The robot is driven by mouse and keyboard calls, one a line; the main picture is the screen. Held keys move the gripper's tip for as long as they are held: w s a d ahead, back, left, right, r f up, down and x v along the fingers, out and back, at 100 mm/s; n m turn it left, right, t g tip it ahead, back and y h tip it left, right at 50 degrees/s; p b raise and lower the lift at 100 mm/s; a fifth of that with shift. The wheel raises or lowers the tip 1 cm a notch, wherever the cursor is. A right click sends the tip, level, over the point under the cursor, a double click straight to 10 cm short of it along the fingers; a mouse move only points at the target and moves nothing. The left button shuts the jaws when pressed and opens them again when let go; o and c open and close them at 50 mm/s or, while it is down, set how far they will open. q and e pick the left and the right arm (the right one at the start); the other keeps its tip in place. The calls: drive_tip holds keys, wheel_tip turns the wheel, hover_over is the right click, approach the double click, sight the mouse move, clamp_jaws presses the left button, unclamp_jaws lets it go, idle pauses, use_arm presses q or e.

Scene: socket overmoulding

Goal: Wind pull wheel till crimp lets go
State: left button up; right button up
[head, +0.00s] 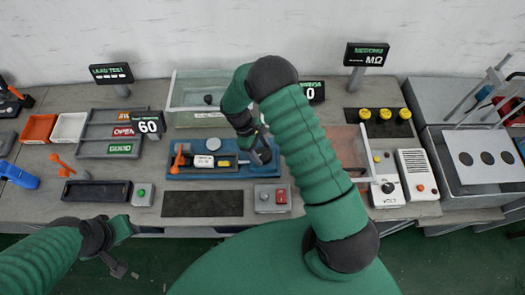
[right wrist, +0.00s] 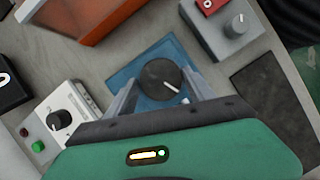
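The pull wheel is a round dark knob with a white mark, at the right end of the blue crimp fixture (head: 230,172). In the right wrist view the wheel (right wrist: 160,80) sits between my right gripper's two fingers (right wrist: 160,92). The fingers lie close along both its sides; whether they press on it I cannot tell. In the head view my right gripper (head: 252,140) is over the wheel (head: 264,155), partly hiding it. An orange lever (head: 179,157) stands at the fixture's left end. My left gripper (head: 118,266) is low at the left, empty, in front of the bench.
A grey box with a knob and red panel (head: 271,198) stands just in front of the fixture. A dark mat (head: 203,203) lies left of it. A clear-walled bin (head: 190,100) is behind. A volt box (head: 387,190) stands to the right.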

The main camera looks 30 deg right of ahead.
drive_tip(key=shift+o, duration=1.2)
drive_tip(key=shift+w, duration=0.15)
drive_tip(key=shift+o, duration=0.6)
drive_tip(key=shift+a, duration=0.1)
drive_tip(key=shift+r, duration=0.3)
drive_tip(key=b+v, duration=0.3)
drive_tip(key=v, duration=1.3)
drive_tip(key=shift+w, duration=0.2)
drive_tip(key=shift+a, duration=0.1)
